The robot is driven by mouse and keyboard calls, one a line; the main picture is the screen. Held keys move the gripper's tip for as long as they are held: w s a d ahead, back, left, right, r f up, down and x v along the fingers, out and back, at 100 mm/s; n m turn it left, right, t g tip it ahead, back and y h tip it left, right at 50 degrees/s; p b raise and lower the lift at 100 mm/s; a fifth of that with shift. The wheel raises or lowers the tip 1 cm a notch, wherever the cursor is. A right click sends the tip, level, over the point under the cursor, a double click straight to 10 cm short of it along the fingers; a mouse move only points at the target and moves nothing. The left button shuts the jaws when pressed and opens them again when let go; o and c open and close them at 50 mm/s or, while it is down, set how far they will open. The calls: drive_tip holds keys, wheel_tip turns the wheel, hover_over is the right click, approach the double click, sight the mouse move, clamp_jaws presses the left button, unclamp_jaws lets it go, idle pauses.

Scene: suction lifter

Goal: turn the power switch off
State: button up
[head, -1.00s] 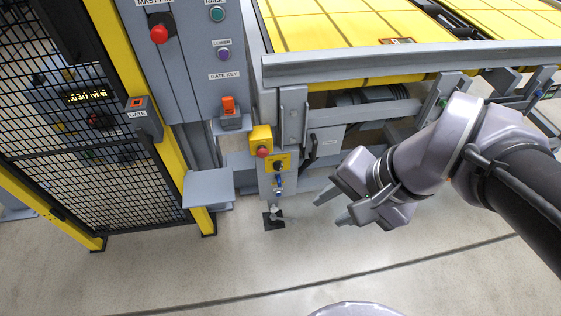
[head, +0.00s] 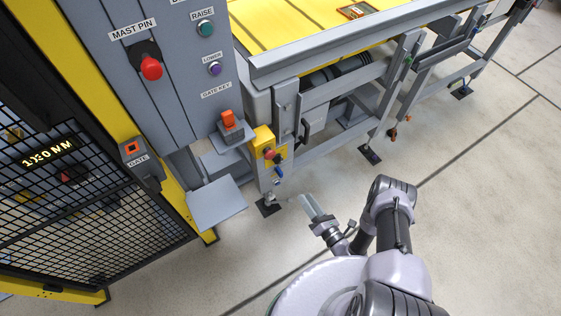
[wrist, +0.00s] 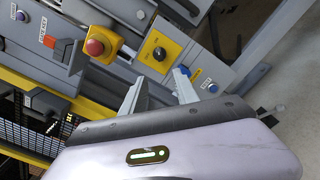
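A black rotary knob on a yellow plate (wrist: 159,53), the likely power switch though I cannot read its label, sits on the grey post in the wrist view. In the head view the knob (head: 279,158) is partly behind a red button (head: 269,154) on a yellow box. The red button (wrist: 94,47) is left of the knob in the wrist view. My gripper (wrist: 161,76) is open and empty, its fingertips apart below the knob in that view. In the head view my gripper (head: 309,205) is right of and below the post, apart from it.
The orange gate key (head: 229,120) stands on a bracket, with a grey shelf (head: 215,204) below. The control panel (head: 172,62) and mesh gate (head: 80,210) stand left, the yellow-topped platform (head: 300,25) behind. Floor right is clear.

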sight(280, 163)
drive_tip(key=b+x, duration=0.5)
drive_tip(key=x, duration=1.1)
drive_tip(key=shift+a, duration=0.1)
drive_tip(key=shift+w+a+b, duration=0.25)
drive_tip(key=shift+w+b, duration=0.05)
drive_tip(key=shift+w, duration=0.05)
clamp_jaws()
